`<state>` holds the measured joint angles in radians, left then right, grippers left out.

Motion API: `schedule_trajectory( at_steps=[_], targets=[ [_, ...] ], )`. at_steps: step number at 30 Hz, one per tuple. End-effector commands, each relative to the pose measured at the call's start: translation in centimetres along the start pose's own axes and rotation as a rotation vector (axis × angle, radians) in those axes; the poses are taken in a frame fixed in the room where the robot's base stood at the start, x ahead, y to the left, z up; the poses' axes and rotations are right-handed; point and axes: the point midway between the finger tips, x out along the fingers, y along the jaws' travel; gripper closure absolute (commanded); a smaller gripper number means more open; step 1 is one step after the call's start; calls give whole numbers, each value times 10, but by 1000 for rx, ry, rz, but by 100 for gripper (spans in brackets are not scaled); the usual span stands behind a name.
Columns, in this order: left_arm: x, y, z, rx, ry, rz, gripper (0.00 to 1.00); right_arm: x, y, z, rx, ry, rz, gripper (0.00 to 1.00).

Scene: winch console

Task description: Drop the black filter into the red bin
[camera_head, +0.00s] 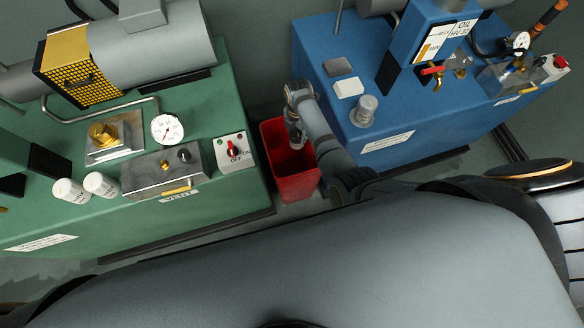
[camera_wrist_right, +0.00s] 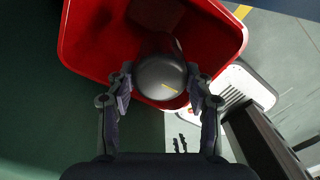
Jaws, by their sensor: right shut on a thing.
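The red bin (camera_head: 293,180) stands on the floor in the gap between the green and blue consoles. My right gripper (camera_head: 296,139) reaches over the bin, pointing down above its opening. In the right wrist view my right gripper (camera_wrist_right: 161,88) is shut on the dark, round-ended black filter (camera_wrist_right: 161,76), with one finger on each side. The bin (camera_wrist_right: 88,42) lies behind and below the filter in that view. The filter overlaps the bin's near rim in the picture. In the head view I cannot make out the filter at the gripper. My left gripper is not in view.
The green console (camera_head: 230,200) with gauge, switch and two white canisters is left of the bin. The blue console (camera_head: 400,125) with a clear-topped jar (camera_head: 365,110) and a white block (camera_head: 349,87) is to the right. A white slotted part (camera_wrist_right: 236,88) shows beside the bin.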

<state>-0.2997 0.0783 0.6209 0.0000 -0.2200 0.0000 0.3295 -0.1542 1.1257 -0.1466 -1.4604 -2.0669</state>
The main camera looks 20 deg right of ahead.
Motion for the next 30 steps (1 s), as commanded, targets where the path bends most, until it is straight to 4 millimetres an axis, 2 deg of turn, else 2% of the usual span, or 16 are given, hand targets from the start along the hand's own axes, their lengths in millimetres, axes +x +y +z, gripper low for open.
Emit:
schedule_trajectory(
  at_steps=[1, 8, 9, 15, 25, 30],
  targets=[
    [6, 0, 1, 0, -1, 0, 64, 6, 1, 0, 0, -1, 2, 97],
    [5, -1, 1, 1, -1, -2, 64, 3, 0, 0, 0, 0, 1, 97],
    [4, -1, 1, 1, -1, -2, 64, 3, 0, 0, 0, 0, 1, 47],
    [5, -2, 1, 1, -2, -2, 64, 3, 0, 0, 0, 0, 1, 21],
    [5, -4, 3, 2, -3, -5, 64, 1, 0, 0, 0, 0, 1, 21],
    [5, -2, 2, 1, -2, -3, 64, -26, 1, 0, 0, -1, 3, 21]
  ],
)
